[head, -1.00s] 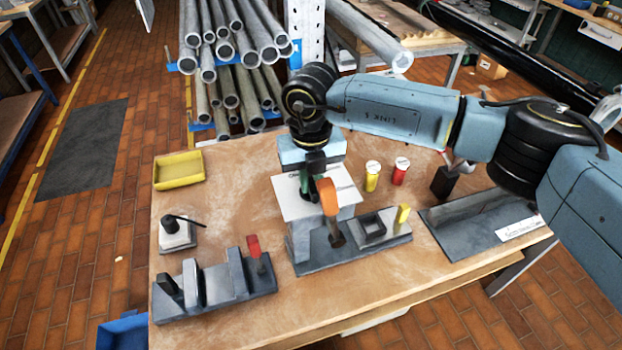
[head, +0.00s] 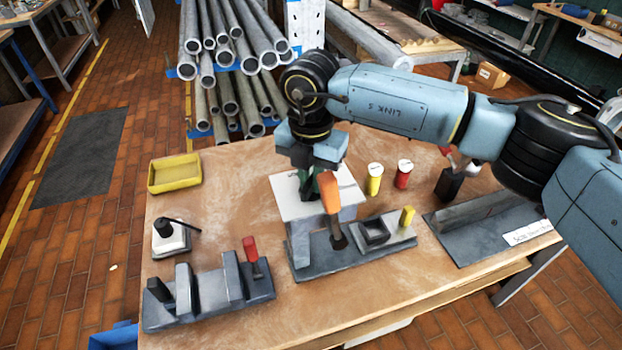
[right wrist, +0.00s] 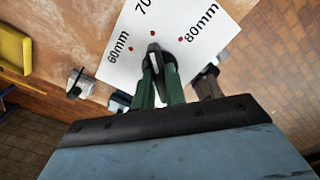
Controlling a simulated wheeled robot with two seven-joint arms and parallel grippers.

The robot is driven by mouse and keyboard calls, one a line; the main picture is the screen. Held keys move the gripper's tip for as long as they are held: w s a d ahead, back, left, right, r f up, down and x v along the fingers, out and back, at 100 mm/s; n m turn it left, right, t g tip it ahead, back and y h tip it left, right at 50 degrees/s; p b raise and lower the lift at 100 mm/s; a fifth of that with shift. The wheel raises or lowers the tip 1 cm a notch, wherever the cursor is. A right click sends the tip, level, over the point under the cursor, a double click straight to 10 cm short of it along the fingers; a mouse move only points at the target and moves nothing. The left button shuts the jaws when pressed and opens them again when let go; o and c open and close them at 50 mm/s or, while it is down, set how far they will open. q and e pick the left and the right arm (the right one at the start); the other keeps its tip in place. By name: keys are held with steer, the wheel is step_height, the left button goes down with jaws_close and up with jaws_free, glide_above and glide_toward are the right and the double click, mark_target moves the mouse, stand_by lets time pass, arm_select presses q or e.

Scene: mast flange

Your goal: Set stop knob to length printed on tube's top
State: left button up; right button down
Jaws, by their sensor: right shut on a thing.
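The stop knob (right wrist: 154,58) is dark grey and sits on a white plate (right wrist: 128,72) in the right wrist view. The plate carries red dots labelled 60mm, 70 (cut off by the frame edge) and 80mm. The knob's tip points near the middle dot, by the 70. My right gripper (right wrist: 162,82) has green fingers shut on the knob. In the head view this gripper (head: 308,186) is over the white plate (head: 288,204) and hides the knob. A yellow tube (head: 374,182) and a red tube (head: 402,177) have white tops; their print is too small to read. My left gripper is out of view.
An orange-handled clamp (head: 329,196) stands just in front of the plate. A red-handled fixture (head: 252,262), a yellow tray (head: 175,173) and a small black-levered block (head: 170,238) are at left. A dark angled tray (head: 480,225) lies at right.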

mark_target(311, 179)
steer(key=shift+r, duration=0.1)
stand_by(0.5)
steer(key=c, duration=1.4)
jaws_free()
steer(key=shift+c, duration=0.2)
step_height(311, 179, up, 13)
steer(key=b, duration=0.2)
steer(key=shift+r, duration=0.15)
